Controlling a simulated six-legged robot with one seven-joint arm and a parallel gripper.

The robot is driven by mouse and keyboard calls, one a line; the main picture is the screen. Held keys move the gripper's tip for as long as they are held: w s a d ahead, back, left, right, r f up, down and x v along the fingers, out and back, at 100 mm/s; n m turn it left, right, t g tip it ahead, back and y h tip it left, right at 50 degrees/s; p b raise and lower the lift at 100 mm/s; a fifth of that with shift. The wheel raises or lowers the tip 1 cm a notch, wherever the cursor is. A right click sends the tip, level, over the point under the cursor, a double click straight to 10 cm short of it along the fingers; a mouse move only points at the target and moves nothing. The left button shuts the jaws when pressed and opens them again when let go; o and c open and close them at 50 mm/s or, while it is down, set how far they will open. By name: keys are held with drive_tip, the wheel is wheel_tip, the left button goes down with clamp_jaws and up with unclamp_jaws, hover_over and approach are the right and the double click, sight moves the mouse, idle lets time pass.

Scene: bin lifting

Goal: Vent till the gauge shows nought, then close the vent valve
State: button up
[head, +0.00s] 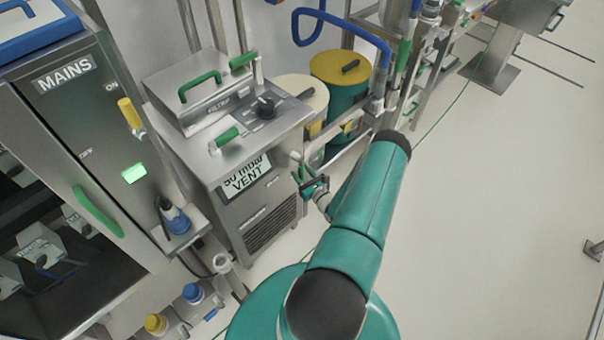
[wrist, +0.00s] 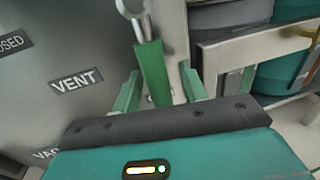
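In the wrist view a green lever (wrist: 152,75) hangs from a round metal fitting (wrist: 133,8) on a steel panel. Labels beside it read "VENT" (wrist: 77,81), "...OSED" and "VAC...", the last two cut off. My gripper (wrist: 160,88) has its two green fingers apart, one on each side of the lever. A gap shows on the right; whether the left finger touches cannot be told.
The cabinet top carries a black knob (head: 266,106) and green handles. A "MAINS" cabinet (head: 100,100) with a yellow lever (head: 130,112) stands at left. Yellow-lidded (head: 340,68) and cream-lidded (head: 302,92) drums stand behind my arm. The floor at right (head: 480,220) is mostly clear.

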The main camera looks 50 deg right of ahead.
drive_tip(key=v, duration=1.4)
idle(0.4)
